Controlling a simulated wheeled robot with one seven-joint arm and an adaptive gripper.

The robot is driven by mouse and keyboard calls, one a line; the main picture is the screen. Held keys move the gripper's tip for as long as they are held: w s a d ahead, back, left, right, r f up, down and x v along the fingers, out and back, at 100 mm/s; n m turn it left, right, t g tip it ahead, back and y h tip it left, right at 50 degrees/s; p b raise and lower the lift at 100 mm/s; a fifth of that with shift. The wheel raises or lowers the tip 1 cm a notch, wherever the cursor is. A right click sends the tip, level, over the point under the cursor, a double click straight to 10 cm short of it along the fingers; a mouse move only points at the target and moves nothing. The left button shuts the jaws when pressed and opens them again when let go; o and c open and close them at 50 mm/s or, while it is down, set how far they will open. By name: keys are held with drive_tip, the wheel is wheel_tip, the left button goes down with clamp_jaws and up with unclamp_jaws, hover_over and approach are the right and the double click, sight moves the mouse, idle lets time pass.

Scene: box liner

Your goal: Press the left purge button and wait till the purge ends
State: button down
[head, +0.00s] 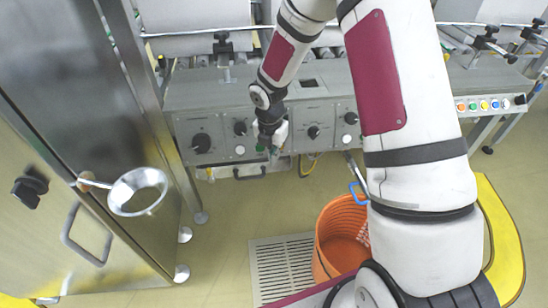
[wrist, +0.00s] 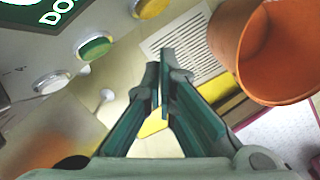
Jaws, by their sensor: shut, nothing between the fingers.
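The grey control panel (head: 218,97) stretches across the back of the head view, with black knobs (head: 201,143) and small pale round buttons (head: 239,150) on its front. My gripper (head: 268,148) is in front of the panel, between the left and middle knob groups. In the wrist view, a green button (wrist: 93,47), a whitish button (wrist: 50,82) and a yellow button (wrist: 150,8) lie up and left of my gripper (wrist: 160,80). Its fingers are shut and empty, apart from these buttons. I cannot read which button is the left purge one.
An orange bucket (head: 335,262) stands on the floor below the panel, beside a white floor grate (head: 283,262). A steel cabinet (head: 95,130) with a funnel (head: 138,192) is on the left. A row of coloured buttons (head: 484,105) is at the right. A lit green sign (wrist: 45,12) shows partial lettering.

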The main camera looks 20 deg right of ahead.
drive_tip(key=shift+s+a+r+p, duration=0.2)
drive_tip(key=shift+s+a+r, duration=0.1)
drive_tip(key=shift+s+a, duration=0.25)
drive_tip(key=shift+s+a+r+p, duration=0.2)
drive_tip(key=shift+s+a+r, duration=0.05)
drive_tip(key=shift+s+a, duration=0.3)
drive_tip(key=s+a+r, duration=0.2)
drive_tip(key=r, duration=0.4)
drive_tip(key=s+a+r, duration=0.2)
drive_tip(key=r, duration=0.4)
drive_tip(key=shift+s, duration=0.25)
